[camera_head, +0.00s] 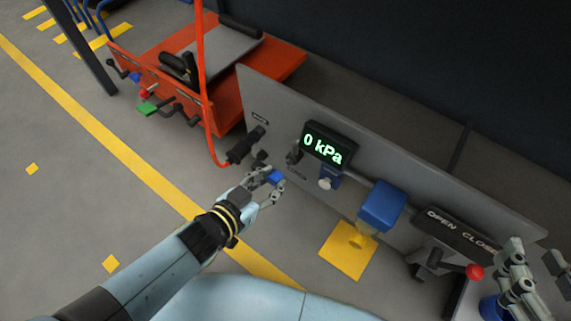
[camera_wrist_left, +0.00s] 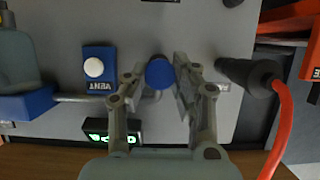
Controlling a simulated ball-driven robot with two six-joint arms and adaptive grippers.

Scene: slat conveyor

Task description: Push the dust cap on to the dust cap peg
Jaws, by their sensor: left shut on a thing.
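The blue dust cap (camera_head: 276,177) is held between the fingers of my left gripper (camera_head: 268,186), in front of the grey panel. In the left wrist view the round blue cap (camera_wrist_left: 160,73) sits between the two fingertips (camera_wrist_left: 157,76), facing the panel. The dust cap peg cannot be made out; it may be hidden behind the cap or the fingers. Whether the cap touches a peg cannot be told. My right gripper (camera_head: 517,277) is at the lower right, near the red-knobbed lever, and its jaw state is unclear.
A black connector (camera_head: 245,146) with a red hose (camera_head: 203,90) is beside my left gripper. The gauge (camera_head: 328,147) reads 0 kPa. A blue VENT button plate (camera_wrist_left: 98,65), a blue housing (camera_head: 381,206) and a red-knobbed lever (camera_head: 474,272) lie along the panel (camera_head: 285,105).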

